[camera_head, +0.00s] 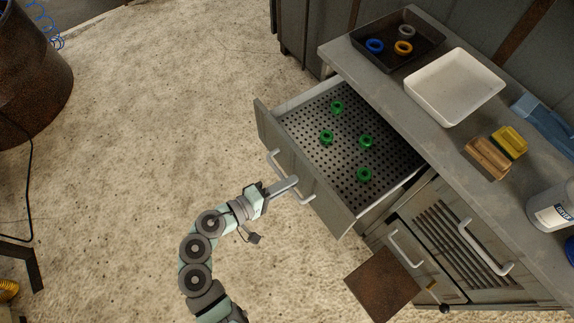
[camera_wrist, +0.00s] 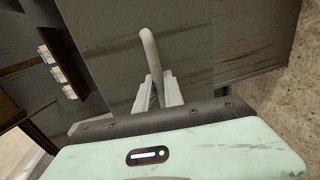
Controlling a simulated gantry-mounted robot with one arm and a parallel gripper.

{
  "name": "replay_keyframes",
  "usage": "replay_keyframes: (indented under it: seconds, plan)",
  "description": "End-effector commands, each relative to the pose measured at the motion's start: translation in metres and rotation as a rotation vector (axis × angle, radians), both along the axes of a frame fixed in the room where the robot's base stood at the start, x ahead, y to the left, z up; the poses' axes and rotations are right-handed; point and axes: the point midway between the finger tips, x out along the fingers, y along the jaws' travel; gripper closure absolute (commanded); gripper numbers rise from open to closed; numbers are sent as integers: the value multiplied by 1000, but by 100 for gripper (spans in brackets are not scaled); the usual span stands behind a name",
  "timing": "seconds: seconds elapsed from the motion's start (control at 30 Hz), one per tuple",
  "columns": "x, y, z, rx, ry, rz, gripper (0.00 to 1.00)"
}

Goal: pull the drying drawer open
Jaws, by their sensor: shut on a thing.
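The drying drawer (camera_head: 350,215) stands well out from the cabinet in the head view, its perforated floor (camera_head: 335,155) exposed. Several green rings (camera_head: 366,141) lie spread on that floor. A pale bar handle (camera_head: 277,167) is on the drawer's front. My gripper (camera_head: 294,184) is at this handle and shut on it. In the wrist view the two fingers (camera_wrist: 158,92) close around the handle (camera_wrist: 149,50), which rises from between them. The drawer's grey front fills much of that view. The exact contact between the fingertips and the bar is partly hidden.
The counter (camera_head: 450,145) holds a dark tray (camera_head: 385,60) with rings, a white tray (camera_head: 455,118), brushes (camera_head: 490,158) and a white bottle (camera_head: 548,208). A brown panel (camera_head: 382,285) lies below the drawer.

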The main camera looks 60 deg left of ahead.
Motion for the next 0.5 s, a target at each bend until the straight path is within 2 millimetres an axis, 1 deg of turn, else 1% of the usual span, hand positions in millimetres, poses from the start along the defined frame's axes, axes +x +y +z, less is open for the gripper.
replay_keyframes:
  seconds: [0.23, 0.27, 0.5]
  plan:
    - [0, 0, 1, 1, -2, 1, 100]
    - [0, 0, 1, 1, -2, 1, 85]
    - [0, 0, 0, 0, -1, 1, 66]
